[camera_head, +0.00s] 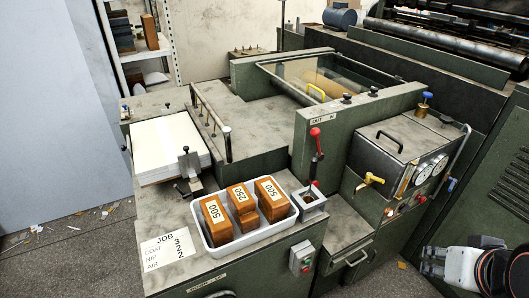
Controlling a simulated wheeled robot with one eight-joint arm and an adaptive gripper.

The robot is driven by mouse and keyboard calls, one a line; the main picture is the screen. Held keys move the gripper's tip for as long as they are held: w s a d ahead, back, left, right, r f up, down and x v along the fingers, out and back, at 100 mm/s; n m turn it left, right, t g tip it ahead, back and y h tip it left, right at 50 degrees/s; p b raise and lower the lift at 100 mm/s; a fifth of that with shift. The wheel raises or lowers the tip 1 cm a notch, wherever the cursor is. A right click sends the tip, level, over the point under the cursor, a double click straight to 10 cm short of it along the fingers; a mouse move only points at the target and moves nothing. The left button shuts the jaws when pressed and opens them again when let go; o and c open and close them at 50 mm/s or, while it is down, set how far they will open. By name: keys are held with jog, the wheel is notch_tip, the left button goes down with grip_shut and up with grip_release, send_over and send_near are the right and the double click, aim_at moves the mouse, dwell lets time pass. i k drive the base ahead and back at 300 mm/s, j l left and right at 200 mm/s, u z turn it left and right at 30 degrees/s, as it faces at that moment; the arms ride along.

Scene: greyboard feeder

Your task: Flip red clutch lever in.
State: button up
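A lever with a red ball knob (315,132) stands nearly upright on the front face of the green machine, beside the plate marked "OUT" and "IN". Its red grip and dark shaft run down below the knob. My gripper (431,262) is at the lower right, in front of the machine and well apart from the lever. It points left. Its dark fingers are small in this view, and I cannot tell if they are open or shut. Nothing shows clearly between them.
A white tray (289,223) with wooden number blocks sits on the near bench, left of the lever. A small metal block (309,201) with a red knob stands below the lever. A yellow-handled valve (370,180) and gauges (423,174) are on the right.

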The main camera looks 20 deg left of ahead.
aim_at(315, 131)
jog(key=u, duration=0.65)
jog(key=i+j+u, duration=0.25)
jog(key=i+j, duration=0.45)
